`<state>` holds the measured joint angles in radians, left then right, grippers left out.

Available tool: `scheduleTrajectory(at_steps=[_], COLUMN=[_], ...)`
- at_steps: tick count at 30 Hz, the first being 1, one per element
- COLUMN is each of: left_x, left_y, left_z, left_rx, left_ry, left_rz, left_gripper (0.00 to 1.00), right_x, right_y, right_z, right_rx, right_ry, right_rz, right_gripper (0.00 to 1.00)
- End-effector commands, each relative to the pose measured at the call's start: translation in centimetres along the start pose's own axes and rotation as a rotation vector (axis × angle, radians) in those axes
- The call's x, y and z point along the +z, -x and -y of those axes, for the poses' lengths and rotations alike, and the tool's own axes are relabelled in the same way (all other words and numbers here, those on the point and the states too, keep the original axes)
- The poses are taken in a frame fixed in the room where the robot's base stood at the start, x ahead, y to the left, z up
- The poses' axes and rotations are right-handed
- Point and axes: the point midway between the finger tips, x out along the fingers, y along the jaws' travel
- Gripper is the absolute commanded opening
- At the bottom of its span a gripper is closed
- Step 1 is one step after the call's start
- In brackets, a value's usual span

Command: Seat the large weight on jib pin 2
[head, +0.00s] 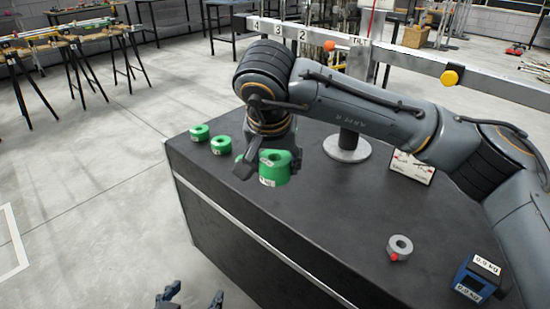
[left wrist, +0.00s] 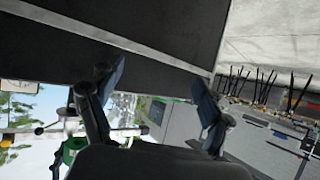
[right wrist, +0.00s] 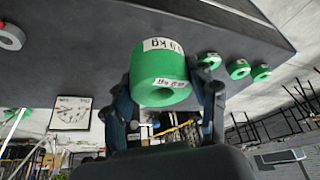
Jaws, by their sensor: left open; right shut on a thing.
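My right gripper (head: 262,168) is shut on the large green weight (head: 276,168), a thick ring with white labels. The right wrist view shows the weight (right wrist: 160,72) between both fingers (right wrist: 165,105); I cannot tell its exact height over the table. The jib (head: 395,54) is a pale beam behind my right arm, marked 4, 3 and 2 at its left part. The label 2 (head: 302,35) shows, but I cannot make out pin 2. My left gripper (head: 192,298) is open and empty, low beside the table; its spread fingers (left wrist: 160,95) also show in the left wrist view.
Small green weights (head: 221,145) stand at the dark table's (head: 320,225) left edge. A grey ring (head: 400,247) with a red knob and a blue box (head: 476,280) are at the front right. A card (head: 411,167) and the jib's post base (head: 347,148) stand behind. The table's front middle is clear.

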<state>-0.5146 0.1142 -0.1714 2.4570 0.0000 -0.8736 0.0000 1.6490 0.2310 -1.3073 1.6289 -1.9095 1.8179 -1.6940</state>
Motion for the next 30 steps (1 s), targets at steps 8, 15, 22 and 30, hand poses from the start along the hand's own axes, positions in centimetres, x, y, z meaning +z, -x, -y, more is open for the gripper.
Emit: scheduleTrajectory(at_steps=[8, 15, 22, 30], left_x=[1.4, 2.5, 3.6, 4.9], left_y=[0.4, 0.8, 1.2, 1.8], left_z=[0.2, 0.4, 0.5, 0.7], left_rx=[-0.005, -0.008, -0.012, -0.015], left_ry=[0.000, 0.001, 0.002, 0.003], left_rz=[0.074, 0.134, 0.193, 0.262], left_gripper=[0.79, 0.79, 0.79, 0.79], right_x=[-0.3, -0.5, -0.6, -0.8], right_y=[0.7, 1.0, 1.3, 1.6], right_z=[0.0, 0.0, 0.0, 0.0], right_rx=[-0.002, -0.002, -0.002, -0.002], right_ry=[-0.002, -0.001, -0.001, -0.001], right_rz=[-0.004, -0.004, -0.004, -0.005], right_gripper=[0.13, 0.13, 0.13, 0.13])
